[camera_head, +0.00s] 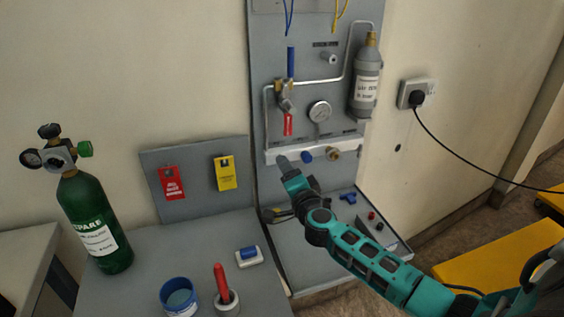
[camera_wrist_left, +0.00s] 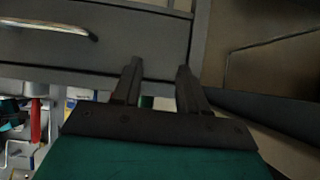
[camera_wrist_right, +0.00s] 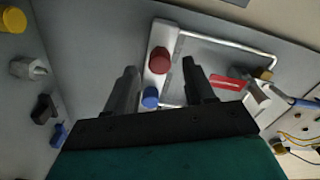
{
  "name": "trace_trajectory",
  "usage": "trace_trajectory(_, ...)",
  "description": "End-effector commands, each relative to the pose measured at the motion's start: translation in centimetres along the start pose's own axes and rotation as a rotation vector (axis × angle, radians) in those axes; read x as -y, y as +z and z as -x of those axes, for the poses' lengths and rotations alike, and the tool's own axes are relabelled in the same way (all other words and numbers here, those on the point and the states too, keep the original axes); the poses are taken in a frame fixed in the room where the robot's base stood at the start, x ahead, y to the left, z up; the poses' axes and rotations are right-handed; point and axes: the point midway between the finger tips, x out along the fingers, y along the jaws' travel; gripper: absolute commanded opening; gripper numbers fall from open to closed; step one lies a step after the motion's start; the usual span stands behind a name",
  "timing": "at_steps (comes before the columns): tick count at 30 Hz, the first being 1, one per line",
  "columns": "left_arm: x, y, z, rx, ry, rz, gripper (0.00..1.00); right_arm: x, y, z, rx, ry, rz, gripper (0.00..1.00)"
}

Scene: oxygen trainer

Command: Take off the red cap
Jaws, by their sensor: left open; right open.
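The red cap (camera_wrist_right: 160,60) sits on the white manifold bar (camera_wrist_right: 166,37) of the panel, seen in the right wrist view. My right gripper (camera_wrist_right: 158,78) is open, and the cap shows between its fingertips. I cannot tell whether they touch it. In the head view my right gripper (camera_head: 283,162) is at the left part of the white bar (camera_head: 345,143) and hides the red cap there. A blue cap (camera_wrist_right: 151,97) is beside the red one. My left gripper (camera_wrist_left: 160,67) is open and empty, facing a grey drawer front; it is out of the head view.
The panel carries a gauge (camera_head: 319,112), a red-handled valve (camera_head: 288,123), a grey cylinder (camera_head: 367,80) and a brass fitting (camera_head: 334,154). A green spare cylinder (camera_head: 93,222), blue cup (camera_head: 179,297) and red tool in a holder (camera_head: 221,283) stand left on the bench.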

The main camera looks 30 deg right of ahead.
Motion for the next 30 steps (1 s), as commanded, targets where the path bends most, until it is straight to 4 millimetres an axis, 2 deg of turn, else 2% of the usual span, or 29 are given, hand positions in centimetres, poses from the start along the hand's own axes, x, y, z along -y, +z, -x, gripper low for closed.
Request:
trace_trajectory(3,0.00,0.00,0.00,0.000,0.000,0.000,0.43,-0.04,0.07,0.03,0.000,0.001,-0.143,0.54)
trace_trajectory(6,0.00,0.00,0.00,0.000,0.000,0.000,0.43,-0.04,0.02,0.02,-0.001,0.001,-0.203,0.54)
trace_trajectory(15,0.00,-0.02,-0.01,0.000,0.000,0.000,0.43,-0.05,0.03,0.02,-0.001,0.001,-0.230,0.54)
trace_trajectory(22,0.01,-0.08,-0.04,-0.002,0.000,0.000,0.43,-0.07,0.07,0.04,0.000,0.001,-0.480,0.54)
trace_trajectory(30,0.05,-0.26,-0.12,-0.005,-0.001,-0.001,0.43,-0.06,0.02,0.02,0.000,0.001,-0.507,0.54)
